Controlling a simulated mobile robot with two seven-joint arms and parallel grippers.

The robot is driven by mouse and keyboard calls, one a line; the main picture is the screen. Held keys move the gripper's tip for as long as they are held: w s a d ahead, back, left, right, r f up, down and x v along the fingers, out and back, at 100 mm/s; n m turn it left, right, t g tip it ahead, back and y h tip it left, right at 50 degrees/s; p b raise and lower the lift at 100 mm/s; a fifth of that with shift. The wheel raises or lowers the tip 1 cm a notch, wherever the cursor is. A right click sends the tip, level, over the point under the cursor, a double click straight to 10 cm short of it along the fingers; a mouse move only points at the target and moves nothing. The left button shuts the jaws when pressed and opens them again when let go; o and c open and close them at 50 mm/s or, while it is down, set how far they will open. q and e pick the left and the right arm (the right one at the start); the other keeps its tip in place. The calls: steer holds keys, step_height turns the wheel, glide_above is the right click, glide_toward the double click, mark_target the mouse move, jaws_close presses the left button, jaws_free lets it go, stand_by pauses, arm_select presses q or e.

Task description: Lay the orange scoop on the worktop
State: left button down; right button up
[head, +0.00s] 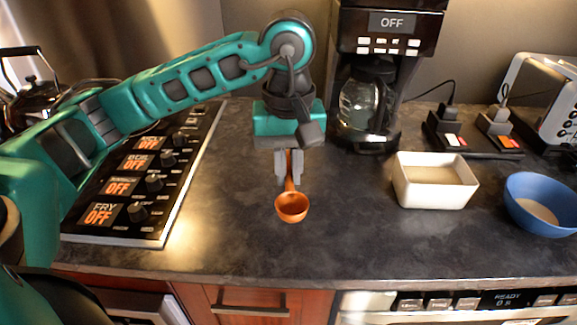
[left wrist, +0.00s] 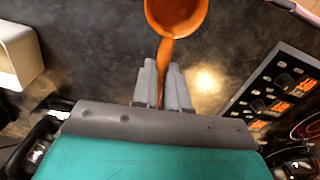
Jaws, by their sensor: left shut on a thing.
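The orange scoop (head: 291,207) hangs from my left gripper (head: 289,172), which is shut on its handle, with the bowl toward the front of the worktop (head: 260,245). In the left wrist view the scoop (left wrist: 178,15) shows its bowl at the top and its handle between the fingers of the left gripper (left wrist: 163,85). The scoop is over the bare middle of the worktop; I cannot tell whether it touches the surface. My right gripper does not show.
A stove control panel (head: 150,180) is to the left. A coffee maker (head: 365,105) stands behind to the right. A white rectangular dish (head: 435,195) and a blue bowl (head: 545,190) stand at the right. The worktop in front of the scoop is clear.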

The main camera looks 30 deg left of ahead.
mark_target(289, 192)
arm_select(q)
steer(key=shift+f+b, duration=0.1)
steer(key=shift+b, duration=0.3)
step_height(289, 192, down, 4)
steer(key=b, duration=0.4)
steer(key=shift+f, duration=0.15)
steer(key=shift+f+b, duration=0.4)
steer(key=shift+b, duration=0.1)
steer(key=shift+f+b, duration=1.4)
steer(key=shift+b, duration=0.05)
steer(key=shift+f+b, duration=0.35)
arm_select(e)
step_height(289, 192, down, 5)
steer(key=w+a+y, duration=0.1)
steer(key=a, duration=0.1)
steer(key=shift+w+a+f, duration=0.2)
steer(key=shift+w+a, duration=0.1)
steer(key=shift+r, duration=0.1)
